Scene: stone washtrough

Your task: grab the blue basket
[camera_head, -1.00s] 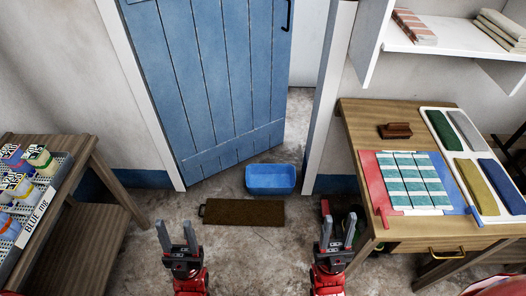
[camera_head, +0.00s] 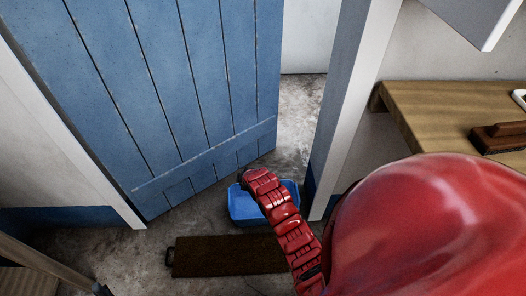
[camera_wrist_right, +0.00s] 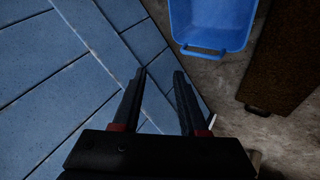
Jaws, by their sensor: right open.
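The blue basket (camera_head: 239,207) stands on the stone floor by the lower edge of the blue door in the head view. My red right arm reaches over it and hides its middle. In the head view the right gripper's fingers cannot be made out. My left gripper is not in view.
The blue door (camera_head: 190,95) stands partly open behind the basket, and its planks fill the left of the wrist view. A brown mat with a handle (camera_head: 225,257) lies in front of the basket. A white door frame (camera_head: 345,110) and wooden table (camera_head: 440,110) are right.

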